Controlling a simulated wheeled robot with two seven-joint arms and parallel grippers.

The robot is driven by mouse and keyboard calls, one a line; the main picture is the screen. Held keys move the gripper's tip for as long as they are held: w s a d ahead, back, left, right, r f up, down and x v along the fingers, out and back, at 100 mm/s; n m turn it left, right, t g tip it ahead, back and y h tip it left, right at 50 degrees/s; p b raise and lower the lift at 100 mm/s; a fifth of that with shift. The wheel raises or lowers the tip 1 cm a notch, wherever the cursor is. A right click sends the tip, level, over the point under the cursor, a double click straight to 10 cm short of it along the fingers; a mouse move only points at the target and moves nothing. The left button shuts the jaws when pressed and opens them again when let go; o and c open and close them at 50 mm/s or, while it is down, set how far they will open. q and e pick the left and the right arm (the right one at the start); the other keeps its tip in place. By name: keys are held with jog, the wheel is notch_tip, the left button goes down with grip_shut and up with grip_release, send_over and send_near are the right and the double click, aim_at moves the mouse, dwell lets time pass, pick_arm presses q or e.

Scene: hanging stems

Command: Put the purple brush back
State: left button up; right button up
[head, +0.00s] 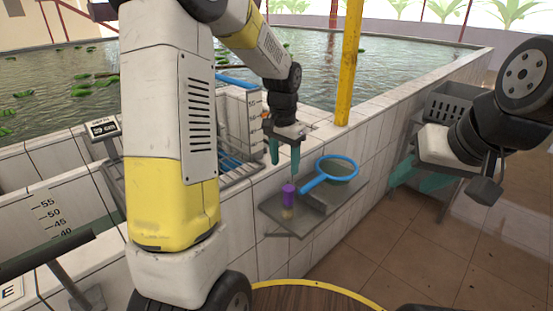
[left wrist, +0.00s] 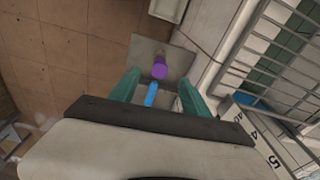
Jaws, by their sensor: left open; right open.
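The purple brush (head: 289,194) is at the left part of a grey metal shelf (head: 325,197) on the tiled wall, purple part up with a pale part below it. I cannot tell whether it stands on the shelf or hangs in it. My left gripper (head: 284,152) is open and empty, above the brush and apart from it. In the left wrist view the brush (left wrist: 160,68) shows beyond and between the open fingers (left wrist: 158,90). My right gripper (head: 418,178) is open and empty, off to the right of the shelf.
A blue-rimmed net (head: 331,172) lies on the shelf beside the brush; its blue handle (left wrist: 151,95) shows between the left fingers. A wire rack (head: 237,160) is left of the shelf. A grey crate (head: 450,105) and a yellow post (head: 348,62) stand further right and behind.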

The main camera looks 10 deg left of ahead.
pick_arm(q)
jog(key=s+a+r+n+t+h, duration=0.1)
jog(key=s+r+n+t, duration=0.1)
jog(key=s+r, duration=0.4)
jog(key=s+r+n+t, duration=0.3)
jog(key=s+r, duration=0.4)
jog(key=s, duration=0.9)
jog(key=shift+a+r+h, duration=0.2)
jog(key=shift+a+h, duration=0.15)
jog(key=shift+h, duration=0.05)
jog(key=c, duration=0.3)
jog(key=shift+s+a, duration=0.1)
jog(key=shift+a, duration=0.05)
jog(key=shift+c, duration=0.5)
